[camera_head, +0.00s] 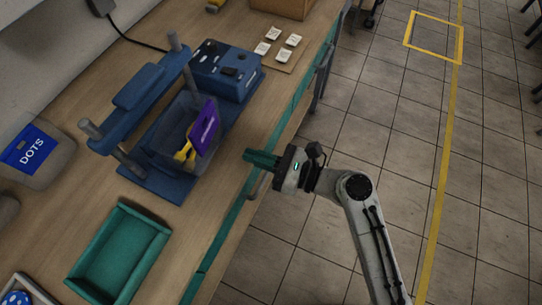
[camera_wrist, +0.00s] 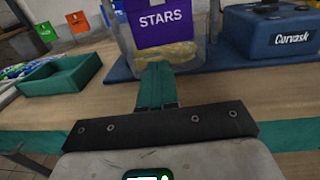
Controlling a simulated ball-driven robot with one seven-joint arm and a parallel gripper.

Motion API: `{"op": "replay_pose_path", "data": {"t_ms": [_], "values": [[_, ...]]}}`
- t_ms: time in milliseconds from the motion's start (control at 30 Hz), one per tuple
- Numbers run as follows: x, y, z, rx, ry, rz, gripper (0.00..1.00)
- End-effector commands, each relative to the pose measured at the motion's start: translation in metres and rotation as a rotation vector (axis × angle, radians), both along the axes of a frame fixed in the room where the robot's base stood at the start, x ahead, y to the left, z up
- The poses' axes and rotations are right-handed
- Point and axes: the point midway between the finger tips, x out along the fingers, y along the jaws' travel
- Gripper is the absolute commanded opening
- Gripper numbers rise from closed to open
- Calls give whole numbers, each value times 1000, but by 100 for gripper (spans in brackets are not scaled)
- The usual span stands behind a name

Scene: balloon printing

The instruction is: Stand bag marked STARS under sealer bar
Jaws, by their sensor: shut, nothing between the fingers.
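The bag marked STARS is clear, with a purple label (camera_head: 206,127) and yellow contents (camera_head: 184,150). It stands upright on the blue base of the sealer (camera_head: 165,183), between its posts. The label also shows in the wrist view (camera_wrist: 163,22). The blue sealer bar (camera_head: 142,97) is raised on the posts; I cannot tell whether it is exactly above the bag's mouth. My gripper (camera_head: 250,158) has teal fingers, shut and empty, at the bench's front edge. It points at the bag, apart from it, and shows in the wrist view (camera_wrist: 157,72).
A blue control box (camera_head: 228,72) adjoins the sealer. An empty green tray (camera_head: 118,252) lies at the near side. A bag marked DOTS (camera_head: 38,160) stands at the left. White cards (camera_head: 275,42) lie at the back. Bare bench lies between tray and sealer.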

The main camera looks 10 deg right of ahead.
Motion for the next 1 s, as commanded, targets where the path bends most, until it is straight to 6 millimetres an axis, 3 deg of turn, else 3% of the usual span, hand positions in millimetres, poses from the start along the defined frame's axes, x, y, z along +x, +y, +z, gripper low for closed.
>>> {"op": "replay_pose_path", "data": {"t_ms": [200,400,1000], "values": [[24,37,2,-1,-2,3,0],[39,59,1,-2,-1,2,0],[48,72,1,-2,-1,0,0]]}}
